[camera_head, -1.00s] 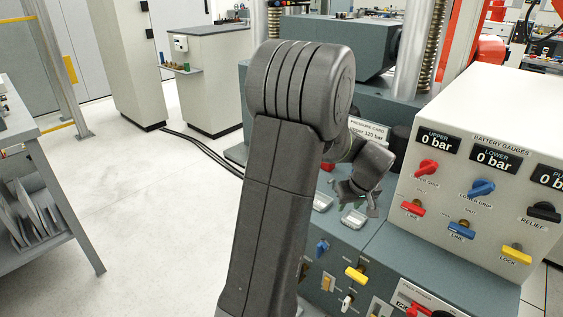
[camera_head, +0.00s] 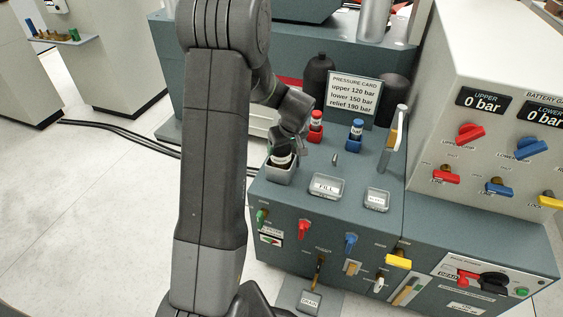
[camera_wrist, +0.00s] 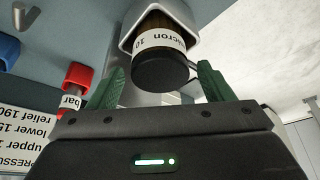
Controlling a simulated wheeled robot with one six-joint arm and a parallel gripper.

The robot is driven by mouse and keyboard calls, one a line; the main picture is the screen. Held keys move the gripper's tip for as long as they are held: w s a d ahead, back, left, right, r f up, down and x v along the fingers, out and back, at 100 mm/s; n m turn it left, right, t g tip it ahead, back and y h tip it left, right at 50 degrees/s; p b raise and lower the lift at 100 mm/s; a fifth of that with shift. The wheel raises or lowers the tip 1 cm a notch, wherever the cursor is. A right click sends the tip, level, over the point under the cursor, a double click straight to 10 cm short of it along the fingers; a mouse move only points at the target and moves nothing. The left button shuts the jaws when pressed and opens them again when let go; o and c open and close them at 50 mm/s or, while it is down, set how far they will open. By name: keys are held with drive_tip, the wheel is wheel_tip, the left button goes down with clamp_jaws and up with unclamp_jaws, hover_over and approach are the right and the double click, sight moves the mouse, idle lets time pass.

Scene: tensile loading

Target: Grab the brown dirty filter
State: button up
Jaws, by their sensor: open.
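The dirty filter (camera_wrist: 166,22) has a brown body, a white label reading "...cron 10" and a black cap. It stands in a square grey holder (camera_wrist: 127,40). In the head view the filter (camera_head: 281,159) shows its dark top and white label in the holder (camera_head: 281,175), at the console's left corner. My gripper (camera_wrist: 161,70) is open, its two green fingers on either side of the black cap, with small gaps visible. In the head view my gripper (camera_head: 291,138) is right at the filter's top and partly covers it.
The FILL tray (camera_head: 326,188) and another tray (camera_head: 377,200) lie nearby. The pressure card (camera_head: 353,97) and dark cylinders stand behind. Valve levers line the console front.

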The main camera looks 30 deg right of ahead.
drive_tip(key=x, duration=0.5)
drive_tip(key=shift+w+f, duration=0.2)
drive_tip(key=c, duration=1)
drive_tip(key=shift+o, duration=0.2)
drive_tip(key=shift+d+r, duration=0.1)
